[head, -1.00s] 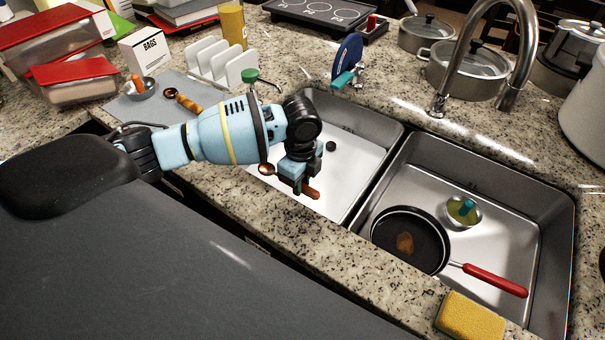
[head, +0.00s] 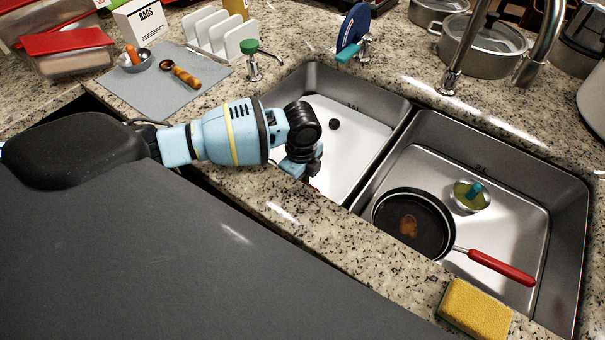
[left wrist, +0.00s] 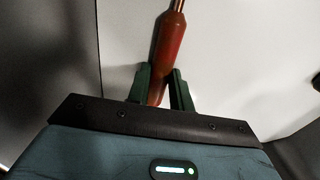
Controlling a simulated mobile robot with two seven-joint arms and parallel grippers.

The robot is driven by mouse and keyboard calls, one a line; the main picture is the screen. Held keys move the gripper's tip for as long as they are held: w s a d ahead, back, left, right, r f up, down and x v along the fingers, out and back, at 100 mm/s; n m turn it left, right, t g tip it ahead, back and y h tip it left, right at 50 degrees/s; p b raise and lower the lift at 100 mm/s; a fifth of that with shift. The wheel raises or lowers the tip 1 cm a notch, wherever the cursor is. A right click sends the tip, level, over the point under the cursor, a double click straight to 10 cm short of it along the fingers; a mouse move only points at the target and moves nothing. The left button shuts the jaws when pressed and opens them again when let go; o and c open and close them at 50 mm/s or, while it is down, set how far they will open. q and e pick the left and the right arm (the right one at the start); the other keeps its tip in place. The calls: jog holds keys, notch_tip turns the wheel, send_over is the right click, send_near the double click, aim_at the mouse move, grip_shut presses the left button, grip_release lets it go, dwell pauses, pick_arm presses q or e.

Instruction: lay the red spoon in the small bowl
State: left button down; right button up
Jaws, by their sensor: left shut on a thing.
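My left gripper (head: 308,172) hangs over the near edge of the left sink basin. In the left wrist view my left gripper (left wrist: 158,80) is shut on the red-brown handle of the spoon (left wrist: 170,45). The spoon's metal neck points up out of that picture, and its head is out of view there. In the head view the spoon is hidden behind the gripper. A small metal bowl (head: 147,65) with an orange thing in it stands on the grey mat. Another small bowl (head: 460,202), with a green and teal thing in it, is in the right basin. My right gripper is out of view.
A black pan (head: 388,230) with a red handle lies in the right basin. A yellow sponge (head: 480,308) is on the front counter. A wooden-handled scoop (head: 183,76) lies on the grey mat (head: 135,90). A white rack (head: 222,42) and faucet (head: 452,78) stand behind.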

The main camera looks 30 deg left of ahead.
pick_arm(q)
jog(key=shift+f, duration=0.2)
jog(key=c, duration=1.2)
grip_release()
jog(key=shift+o, duration=0.2)
notch_tip(320, 180, up, 7)
jog(key=shift+f+p, duration=0.1)
jog(key=shift+p, duration=0.25)
jog(key=shift+r, duration=0.5)
